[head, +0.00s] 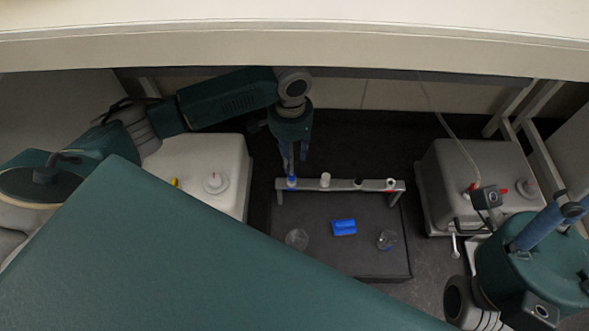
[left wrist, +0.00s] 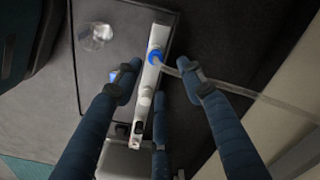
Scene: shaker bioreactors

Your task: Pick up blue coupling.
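The blue coupling (head: 291,182) sits at the left end of a grey rack (head: 340,186). In the left wrist view, the blue coupling (left wrist: 155,55) is a blue ring with a pale centre, and a translucent tube shows beside it. My left gripper (head: 290,160) points down just above and behind the coupling in the head view. In the left wrist view, its fingers (left wrist: 160,75) are spread, with the coupling beyond the tips and nothing held. My right gripper (head: 545,225) is at the lower right; its fingertips are not clear.
The rack also holds a white coupling (head: 325,179) and other small fittings. A dark platform (head: 385,265) carries a blue block (head: 344,227) and two clear vessels (head: 297,239) (head: 387,240). White containers stand left (head: 235,160) and right (head: 450,165). A pale shelf edge (head: 300,45) crosses above.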

